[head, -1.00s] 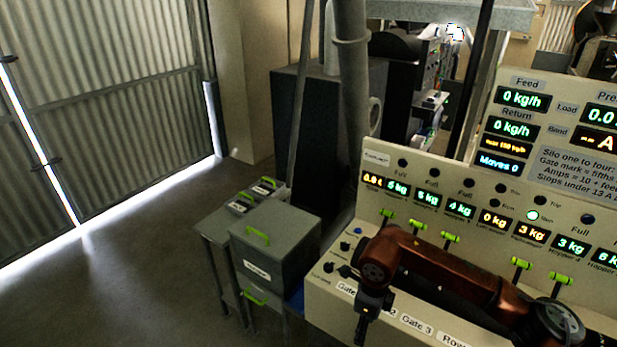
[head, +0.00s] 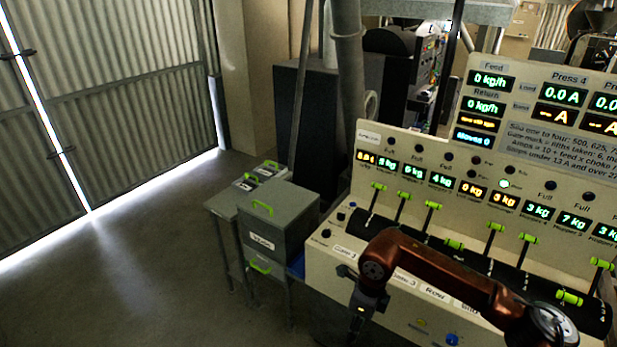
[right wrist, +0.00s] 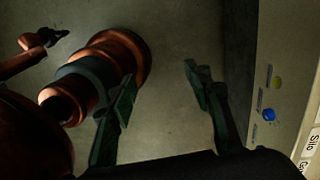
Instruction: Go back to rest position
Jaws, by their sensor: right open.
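My right arm reaches in from the lower right in the head view, bent across the front of the cream control console (head: 330,262). My right gripper (head: 355,330) hangs down at the bottom edge, in front of the console and apart from its levers. In the right wrist view the right gripper (right wrist: 162,88) has its two dark green fingers spread, with only floor between them. My left gripper cannot be made out in the head view. Copper parts of my own body fill the left of the wrist view.
The console carries green-handled levers (head: 432,205) and lit displays; my arm covers part of its lower front. A grey box (head: 275,225) with a green handle stands on a side stand to the left. The floor (head: 130,260) further left is clear.

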